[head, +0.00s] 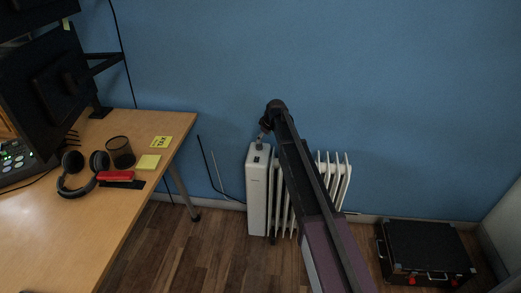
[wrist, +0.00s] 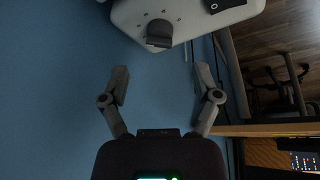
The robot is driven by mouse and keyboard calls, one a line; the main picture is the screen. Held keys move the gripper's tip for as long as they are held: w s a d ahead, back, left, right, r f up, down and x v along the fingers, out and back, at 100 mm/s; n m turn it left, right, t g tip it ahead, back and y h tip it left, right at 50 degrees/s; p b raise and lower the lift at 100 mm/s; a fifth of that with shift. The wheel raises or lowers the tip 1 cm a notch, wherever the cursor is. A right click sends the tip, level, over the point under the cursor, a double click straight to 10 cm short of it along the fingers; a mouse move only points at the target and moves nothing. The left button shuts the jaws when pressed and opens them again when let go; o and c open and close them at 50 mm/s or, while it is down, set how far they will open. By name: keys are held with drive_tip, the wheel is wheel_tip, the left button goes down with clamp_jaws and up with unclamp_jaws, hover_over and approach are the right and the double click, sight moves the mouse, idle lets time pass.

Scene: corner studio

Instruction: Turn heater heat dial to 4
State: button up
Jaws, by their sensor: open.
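The white heater (head: 257,195) stands against the blue wall, with its fins partly hidden behind my arm. In the wrist view the heater's top panel (wrist: 185,20) fills the top of the picture, upside down. A dark grey heat dial (wrist: 158,34) sits on it, with small marks around it that are too small to read. My gripper (wrist: 161,82) is open and empty, with its two fingers spread apart below the dial in the picture and not touching it. In the head view my gripper (head: 264,134) is just above the heater's top, small and dark.
A dark switch (wrist: 222,4) is on the panel beside the dial. A wooden desk (head: 150,133) with headphones (head: 72,176), a pen cup (head: 120,152) and a monitor stands at the left. A black case (head: 428,247) lies on the floor at the right. Floor between desk and heater is mostly clear.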

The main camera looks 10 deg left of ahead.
sight(260, 146)
drive_tip(key=shift+b+x, duration=2.75)
drive_tip(key=shift+x, duration=0.6)
drive_tip(key=shift+s, duration=0.1)
clamp_jaws()
